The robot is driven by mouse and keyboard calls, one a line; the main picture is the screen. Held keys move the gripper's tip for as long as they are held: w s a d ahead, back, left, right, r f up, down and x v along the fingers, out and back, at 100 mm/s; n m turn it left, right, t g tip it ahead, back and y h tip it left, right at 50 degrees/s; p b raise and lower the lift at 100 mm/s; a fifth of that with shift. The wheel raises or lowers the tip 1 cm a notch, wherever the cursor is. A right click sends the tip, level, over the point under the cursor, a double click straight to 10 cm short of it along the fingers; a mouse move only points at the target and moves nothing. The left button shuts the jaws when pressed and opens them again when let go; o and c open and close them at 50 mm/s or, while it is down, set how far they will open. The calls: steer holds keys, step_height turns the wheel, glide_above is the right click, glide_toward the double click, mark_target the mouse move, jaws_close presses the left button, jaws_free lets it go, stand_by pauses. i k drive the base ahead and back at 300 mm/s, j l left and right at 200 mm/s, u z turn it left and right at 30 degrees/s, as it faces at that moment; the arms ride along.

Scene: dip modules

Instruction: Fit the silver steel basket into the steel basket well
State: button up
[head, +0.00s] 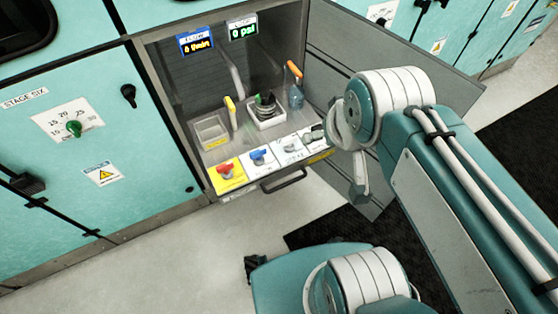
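An open-topped, square steel-grey receptacle (211,132) sits at the left of the workbench inside the open cabinet, with a yellow label at its front. It looks like the basket well; I cannot tell whether a separate basket is in it. No silver steel basket can be clearly made out elsewhere. My gripper is at the end of my arm, right of the bench's front right corner, mostly hidden behind my wrist. A grey part (360,182) hanging below the wrist may belong to it. Its fingertips and anything between them cannot be made out.
A red handle (228,170), a blue handle (258,156) and other fittings line the bench front. A black knob (265,102) on a white base, a yellow-topped post (231,112) and an orange-handled tool (295,84) stand behind. The open door (400,60) is at right.

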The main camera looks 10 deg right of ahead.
mark_target(216, 142)
steer(key=i+l+u, duration=0.15)
steer(key=i+u, duration=0.2)
steer(key=i+l+u, duration=0.2)
steer(key=u, duration=0.15)
steer(key=i+l+u, duration=0.35)
steer(key=k+j, duration=0.05)
steer(key=j, duration=0.05)
